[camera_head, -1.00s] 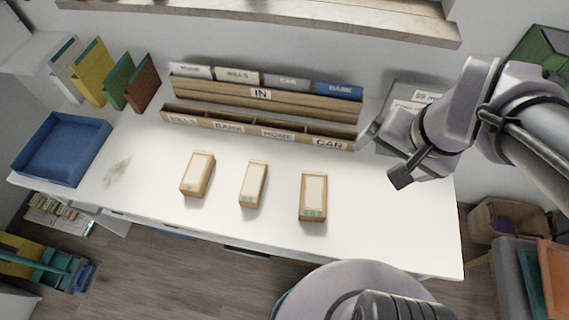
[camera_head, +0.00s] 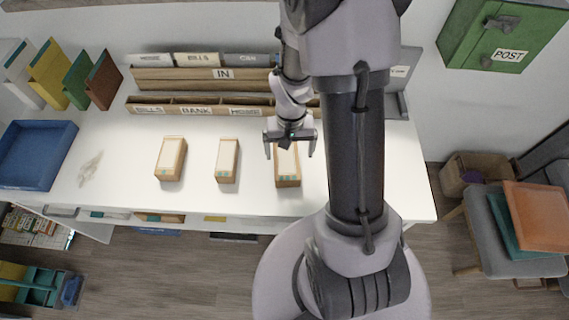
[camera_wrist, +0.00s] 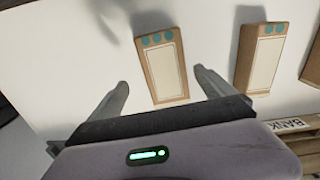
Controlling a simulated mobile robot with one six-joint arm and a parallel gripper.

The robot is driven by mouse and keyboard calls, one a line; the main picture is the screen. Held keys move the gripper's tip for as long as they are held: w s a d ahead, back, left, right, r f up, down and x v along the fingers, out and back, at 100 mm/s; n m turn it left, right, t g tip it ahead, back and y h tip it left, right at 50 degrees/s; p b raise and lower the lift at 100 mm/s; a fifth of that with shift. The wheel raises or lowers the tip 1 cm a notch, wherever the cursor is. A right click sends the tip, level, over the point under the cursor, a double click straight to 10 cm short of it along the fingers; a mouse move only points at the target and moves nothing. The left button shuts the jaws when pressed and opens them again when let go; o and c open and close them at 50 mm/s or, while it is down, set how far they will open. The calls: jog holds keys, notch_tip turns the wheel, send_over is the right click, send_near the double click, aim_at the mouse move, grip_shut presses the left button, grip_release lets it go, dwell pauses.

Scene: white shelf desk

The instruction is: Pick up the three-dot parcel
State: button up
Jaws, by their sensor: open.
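The three-dot parcel (camera_head: 288,172) is a brown box with a pale label, the rightmost of three on the white desk. In the wrist view the three-dot parcel (camera_wrist: 164,72) shows three teal dots at its far end. My gripper (camera_head: 290,152) is open and empty above it, hiding part of its top. In the wrist view the fingers of my gripper (camera_wrist: 161,82) are apart, on either side of the parcel's near end. A two-dot parcel (camera_wrist: 261,60) lies beside it; it is the middle parcel (camera_head: 227,160) in the head view.
A third parcel (camera_head: 170,158) lies farther left. A wooden sorter (camera_head: 190,106) with labelled slots stands behind the parcels. A blue tray (camera_head: 38,150) is at the left end. The desk right of my arm is clear. A green POST box (camera_head: 480,35) hangs at the right.

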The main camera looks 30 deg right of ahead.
aim_at(286, 159)
jog(key=f+b, duration=0.1)
jog(key=f, duration=0.1)
jog(key=f+b, duration=0.1)
jog(key=f, duration=0.1)
jog(key=w+f, duration=0.1)
jog(key=f, duration=0.1)
jog(key=shift+a+b, duration=0.25)
jog(key=shift+b, duration=0.15)
jog(key=shift+r, duration=0.25)
jog(key=shift+c, duration=0.4)
jog(key=c, duration=1.6)
